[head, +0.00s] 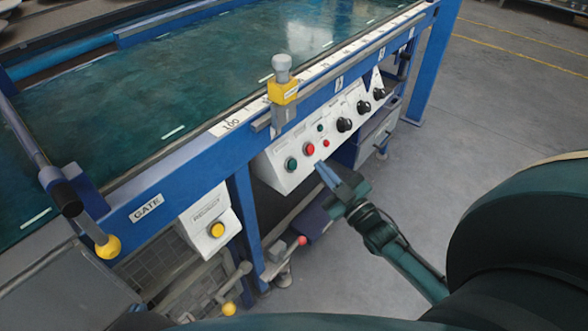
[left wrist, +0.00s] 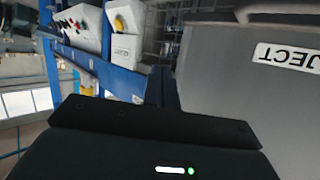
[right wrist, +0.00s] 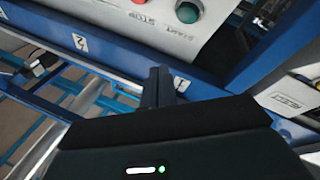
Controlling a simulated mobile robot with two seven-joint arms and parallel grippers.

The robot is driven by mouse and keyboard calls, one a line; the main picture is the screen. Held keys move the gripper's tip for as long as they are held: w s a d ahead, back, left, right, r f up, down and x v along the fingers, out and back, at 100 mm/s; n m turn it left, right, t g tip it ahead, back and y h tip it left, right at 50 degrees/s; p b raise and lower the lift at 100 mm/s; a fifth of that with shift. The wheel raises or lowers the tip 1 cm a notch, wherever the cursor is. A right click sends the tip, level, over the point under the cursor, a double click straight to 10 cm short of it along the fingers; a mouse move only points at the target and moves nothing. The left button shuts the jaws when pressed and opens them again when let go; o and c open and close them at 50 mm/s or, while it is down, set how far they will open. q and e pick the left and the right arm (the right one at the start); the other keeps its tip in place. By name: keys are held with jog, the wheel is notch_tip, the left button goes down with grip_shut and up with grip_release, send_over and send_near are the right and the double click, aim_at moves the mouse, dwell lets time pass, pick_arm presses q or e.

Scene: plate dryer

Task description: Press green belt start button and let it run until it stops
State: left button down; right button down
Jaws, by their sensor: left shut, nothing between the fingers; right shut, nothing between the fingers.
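The green start button (head: 291,163) is at the left end of the white control panel (head: 283,179), left of a red button (head: 310,148). In the right wrist view the green button (right wrist: 187,12) shows at the top edge, with START and STOP lettering beneath the buttons. My right gripper (head: 322,168) is shut and empty, below and right of the green button, with a gap visible in the right wrist view (right wrist: 159,72). My left gripper (left wrist: 160,72) is shut and empty in the left wrist view. I cannot make it out in the head view.
A green belt (head: 170,90) lies inside the blue frame (head: 160,190). A yellow reject button (head: 217,230) sits on a white box left of the panel. Black knobs (head: 344,124) are further right on the panel. Grey floor (head: 440,120) is clear at right.

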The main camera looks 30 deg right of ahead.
aim_at(292, 165)
pick_arm(q)
jog(key=shift+w+d+r+m+t+h+b, duration=0.1)
jog(key=shift+w+d+m+t+h+b, duration=0.2)
jog(key=shift+t+b, duration=0.5)
jog(key=shift+w+d+m+t+h+b, duration=0.25)
jog(key=shift+m+t+h+b, duration=0.15)
jog(key=shift+t+b, duration=0.4)
pick_arm(e)
jog(key=shift+w+a+f, duration=0.3)
jog(key=shift+w+f, duration=0.2)
jog(key=shift+w, duration=0.3)
jog(key=shift+w+a+f, duration=0.35)
jog(key=shift+w+f, duration=0.15)
jog(key=shift+w, duration=0.25)
jog(key=shift+w+a+f, duration=0.3)
jog(key=shift+w+f, duration=0.2)
jog(key=shift+w, duration=0.3)
jog(key=shift+w, duration=0.15)
pick_arm(q)
jog(key=shift+f, duration=0.2)
pick_arm(e)
jog(key=shift+w+a+f, duration=0.15)
jog(key=shift+w+f, duration=0.05)
